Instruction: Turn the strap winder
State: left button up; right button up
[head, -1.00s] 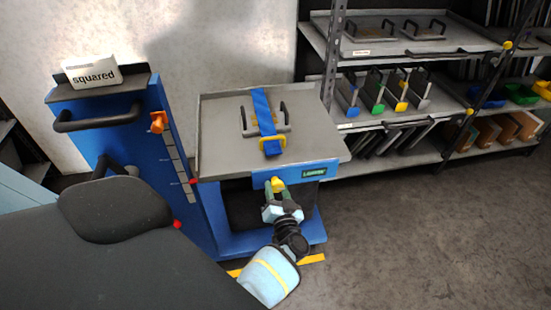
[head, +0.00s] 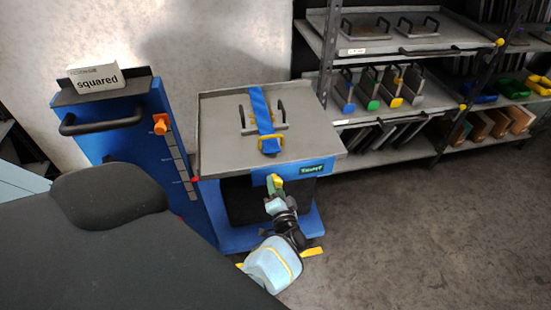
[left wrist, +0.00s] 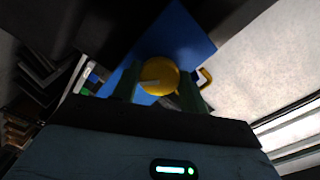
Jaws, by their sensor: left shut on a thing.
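The strap winder is a yellow knob (head: 275,180) under the front edge of the blue cart's table top. It also shows as a round yellow knob in the left wrist view (left wrist: 159,75). My left gripper (head: 275,188) is shut on it, with a green finger on each side in the left wrist view (left wrist: 158,92). A blue strap (head: 263,112) runs across the table top over a die with black handles (head: 281,112) and ends at a yellow buckle (head: 271,143). My right gripper does not show.
The blue cart (head: 150,145) has a black push handle (head: 100,122), an orange knob (head: 161,125) and a box marked "squared" (head: 96,79). A rack (head: 400,105) with dies stands at the back right. The floor (head: 420,240) at the right is clear.

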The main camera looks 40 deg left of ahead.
pick_arm(q)
jog(key=o, duration=0.9)
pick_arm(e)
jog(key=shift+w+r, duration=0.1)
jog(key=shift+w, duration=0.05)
pick_arm(q)
jog(key=shift+o, duration=0.2)
jog(key=shift+s, duration=0.15)
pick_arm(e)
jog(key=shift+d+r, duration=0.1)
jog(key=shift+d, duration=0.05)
